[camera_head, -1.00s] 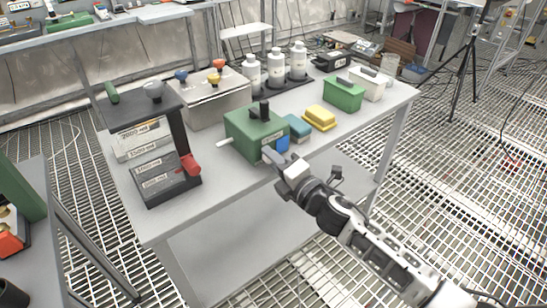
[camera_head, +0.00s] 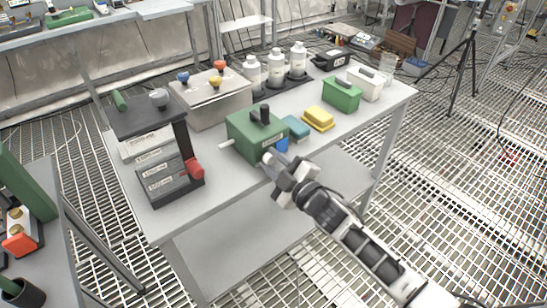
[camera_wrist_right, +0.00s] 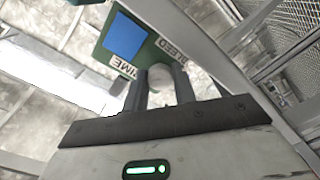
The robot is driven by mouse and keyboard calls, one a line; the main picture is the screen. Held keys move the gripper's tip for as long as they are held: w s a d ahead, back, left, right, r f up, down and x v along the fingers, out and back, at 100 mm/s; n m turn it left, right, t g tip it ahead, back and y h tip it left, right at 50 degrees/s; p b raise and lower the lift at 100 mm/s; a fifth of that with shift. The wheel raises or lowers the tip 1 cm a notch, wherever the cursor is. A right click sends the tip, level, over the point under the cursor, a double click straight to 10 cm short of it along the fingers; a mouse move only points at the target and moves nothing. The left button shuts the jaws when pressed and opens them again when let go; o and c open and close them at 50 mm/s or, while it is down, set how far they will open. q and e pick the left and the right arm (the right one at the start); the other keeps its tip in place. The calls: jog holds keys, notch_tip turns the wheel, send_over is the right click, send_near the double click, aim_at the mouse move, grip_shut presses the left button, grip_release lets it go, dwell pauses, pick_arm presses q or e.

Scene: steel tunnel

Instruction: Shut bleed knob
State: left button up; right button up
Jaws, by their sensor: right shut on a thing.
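The green pump box (camera_head: 256,135) stands near the front edge of the grey bench, with a black handle on top, a white lever at its left and a blue square on its front. My right gripper (camera_head: 270,159) reaches its front face from the lower right. In the right wrist view, the green face (camera_wrist_right: 107,62) carries "BLEED" and "PRIME" labels and the blue square. There my right gripper (camera_wrist_right: 160,83) has its two dark fingers shut on the pale round bleed knob (camera_wrist_right: 160,73). Fingers partly hide the knob. My left gripper is out of view.
A teal sponge (camera_head: 295,128) and a yellow block (camera_head: 318,119) sit right of the box. A dark rack (camera_head: 155,150) with a red handle stands at its left, and a metal box (camera_head: 212,100) behind. The bench's front strip (camera_head: 215,195) is clear.

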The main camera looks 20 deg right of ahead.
jog(key=m+p, duration=0.1)
jog(key=m, duration=0.3)
jog(key=shift+p, duration=0.3)
jog(key=shift+m+p, duration=0.4)
jog(key=shift+m, duration=1.4)
jog(key=o, duration=1)
jog(key=shift+s, duration=0.1)
jog(key=v, duration=1.5)
jog(key=shift+s, duration=0.4)
jog(key=shift+d, duration=0.1)
